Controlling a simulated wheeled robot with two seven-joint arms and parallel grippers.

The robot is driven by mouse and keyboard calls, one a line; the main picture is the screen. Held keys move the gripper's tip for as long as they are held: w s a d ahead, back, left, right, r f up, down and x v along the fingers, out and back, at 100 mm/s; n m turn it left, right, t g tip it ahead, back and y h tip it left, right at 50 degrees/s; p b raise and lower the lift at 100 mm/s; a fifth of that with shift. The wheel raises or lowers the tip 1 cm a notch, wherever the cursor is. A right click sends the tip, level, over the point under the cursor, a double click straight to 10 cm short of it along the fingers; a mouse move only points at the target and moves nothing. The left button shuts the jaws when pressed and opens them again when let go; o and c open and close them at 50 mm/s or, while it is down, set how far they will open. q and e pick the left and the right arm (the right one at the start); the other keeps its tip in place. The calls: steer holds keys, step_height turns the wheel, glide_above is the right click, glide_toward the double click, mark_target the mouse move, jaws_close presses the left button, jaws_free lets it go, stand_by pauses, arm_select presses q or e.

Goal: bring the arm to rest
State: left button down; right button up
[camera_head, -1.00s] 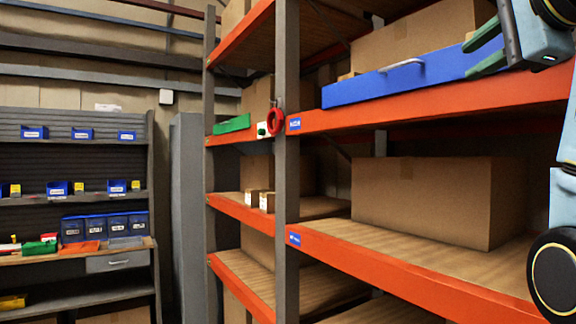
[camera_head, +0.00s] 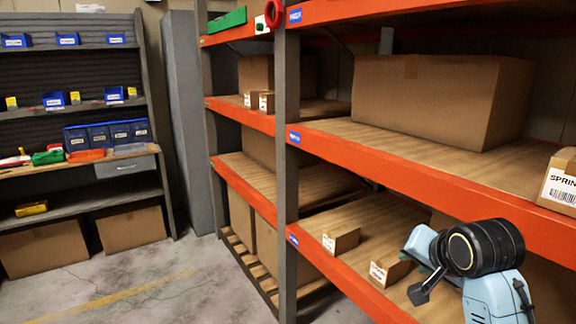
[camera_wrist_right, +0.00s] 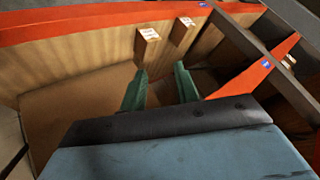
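My right arm comes in at the lower right of the head view, in front of the lower shelves of the orange rack. My right gripper (camera_head: 428,286) is low there, partly hidden by my own wrist. In the right wrist view its two green fingers (camera_wrist_right: 160,88) stand apart with nothing between them. A large plain carton lies beyond them. My left arm and gripper are not in view.
The rack's orange beam (camera_head: 400,176) runs close by my right arm. Small boxes (camera_head: 341,240) sit on the lower shelf near the gripper. A large carton (camera_head: 430,100) and a labelled box (camera_head: 560,182) are on the shelf above. The floor (camera_head: 130,285) at left is clear.

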steer(key=s+a+f+n+g, duration=0.1)
steer(key=s+f+n+g, duration=0.25)
steer(key=s+f, duration=1.05)
steer(key=s+a+f+n+g, duration=0.1)
steer(key=s+f+n, duration=0.25)
steer(key=s, duration=0.45)
steer(key=s+a+f+n+g, duration=0.1)
steer(key=s+f+n, duration=0.1)
steer(key=s+f, duration=0.5)
steer(key=s+f+g+b, duration=0.1)
steer(key=s+f, duration=0.1)
steer(key=f, duration=1.1)
steer(key=s+f+b, duration=0.1)
steer(key=s+f, duration=0.1)
steer(key=f, duration=1)
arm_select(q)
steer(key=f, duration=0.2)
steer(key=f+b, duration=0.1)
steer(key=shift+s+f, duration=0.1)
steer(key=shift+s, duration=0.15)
arm_select(e)
steer(key=s+d+f+g, duration=0.1)
steer(key=s+d+f, duration=0.2)
steer(key=s+f, duration=1.3)
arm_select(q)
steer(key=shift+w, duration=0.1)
arm_select(e)
steer(key=shift+d+f+g, duration=0.1)
steer(key=shift+g, duration=0.15)
